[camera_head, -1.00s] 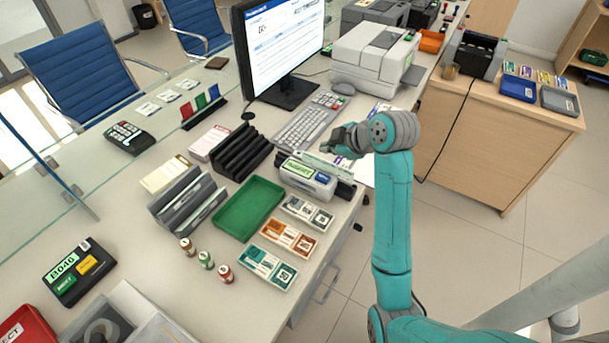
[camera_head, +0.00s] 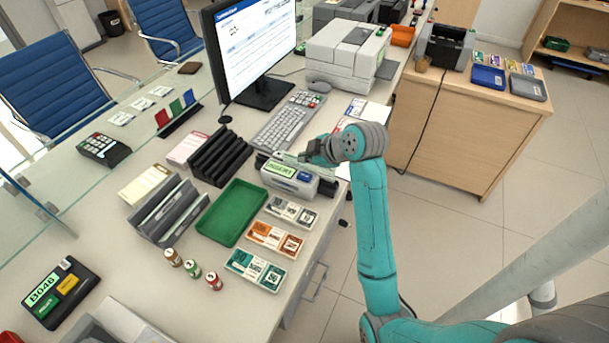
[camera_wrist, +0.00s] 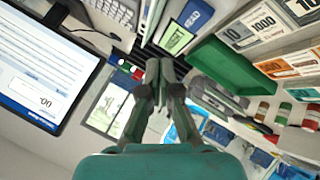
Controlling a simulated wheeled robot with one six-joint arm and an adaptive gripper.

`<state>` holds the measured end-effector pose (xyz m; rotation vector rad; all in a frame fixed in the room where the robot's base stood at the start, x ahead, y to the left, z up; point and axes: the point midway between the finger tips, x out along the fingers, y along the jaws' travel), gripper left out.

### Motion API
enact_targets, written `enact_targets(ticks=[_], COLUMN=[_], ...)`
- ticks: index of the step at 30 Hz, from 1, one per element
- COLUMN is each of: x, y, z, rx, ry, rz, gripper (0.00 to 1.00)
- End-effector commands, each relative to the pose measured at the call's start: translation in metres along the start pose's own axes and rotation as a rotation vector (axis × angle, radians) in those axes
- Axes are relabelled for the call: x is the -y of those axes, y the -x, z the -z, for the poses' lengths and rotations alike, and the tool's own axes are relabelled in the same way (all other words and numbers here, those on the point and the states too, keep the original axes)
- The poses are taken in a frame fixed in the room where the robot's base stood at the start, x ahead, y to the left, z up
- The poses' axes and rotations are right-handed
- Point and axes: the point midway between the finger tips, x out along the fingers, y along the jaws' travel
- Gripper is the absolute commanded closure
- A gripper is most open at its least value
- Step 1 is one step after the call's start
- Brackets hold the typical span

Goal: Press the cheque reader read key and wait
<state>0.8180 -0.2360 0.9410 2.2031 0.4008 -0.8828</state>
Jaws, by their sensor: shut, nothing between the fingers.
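The cheque reader (camera_head: 280,181) is a grey box near the counter's right edge, with a lit green display (camera_head: 279,169) and a blue key (camera_head: 305,177). In the wrist view, the blue read key (camera_wrist: 196,15) and green display (camera_wrist: 177,39) are at the top, beyond my fingertips. A pale strip runs along the reader's far side; I cannot tell if it is a cheque. My gripper (camera_head: 304,156) is shut and empty, just above and behind the reader in the head view. Its closed fingers (camera_wrist: 159,66) show in the wrist view, apart from the key in the picture.
A green tray (camera_head: 206,229), black slotted rack (camera_head: 219,158) and banknote stacks (camera_head: 255,270) lie close to the reader. The keyboard (camera_head: 287,121), monitor (camera_head: 250,50) and printer (camera_head: 345,52) stand farther back. Open floor lies to the right.

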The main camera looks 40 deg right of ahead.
Motion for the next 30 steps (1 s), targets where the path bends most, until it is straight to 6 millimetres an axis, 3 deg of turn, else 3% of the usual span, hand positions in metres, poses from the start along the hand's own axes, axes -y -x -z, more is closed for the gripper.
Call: enact_targets(ticks=[12, 30], x=[0.019, 0.020], y=[-0.026, -0.027], z=[-0.019, -0.020], rx=[0.001, 0.000], ry=[0.000, 0.000], rz=[0.001, 0.000], gripper=[1.00, 1.00])
